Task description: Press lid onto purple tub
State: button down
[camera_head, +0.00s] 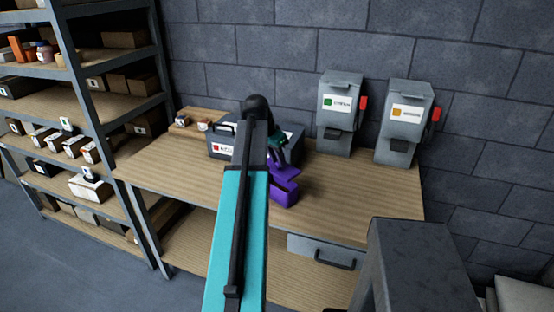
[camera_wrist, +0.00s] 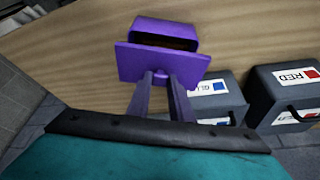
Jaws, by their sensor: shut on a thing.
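The purple tub (camera_head: 285,194) stands on the wooden workbench, its opening partly visible. In the wrist view the tub (camera_wrist: 165,27) shows a dark inside with something reddish-brown in it. The flat purple lid (camera_wrist: 160,65) is at my gripper's fingertips, in front of the tub's opening in that view; it also shows tilted above the tub in the head view (camera_head: 284,174). My gripper (camera_wrist: 162,80) is shut on the lid. I cannot tell whether the lid touches the tub's rim.
Dark boxes stand close by: one labelled RED (camera_wrist: 285,92) and one with a blue label (camera_wrist: 217,97). Two grey dispensers (camera_head: 340,110) (camera_head: 405,118) with red levers stand at the back against the wall. The workbench (camera_head: 370,190) is clear right of the tub. Loaded shelves (camera_head: 85,110) stand left.

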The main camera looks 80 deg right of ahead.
aim_at(278, 168)
jog(key=shift+f+b, duration=1.05)
jog(key=shift+f, duration=1.2)
jog(key=shift+f, duration=0.6)
dwell(1.2)
jog(key=c, duration=1)
grip_release()
jog(key=shift+r, duration=0.1)
jog(key=shift+r+p, duration=2.15)
jog(key=shift+r, duration=1.25)
grip_shut()
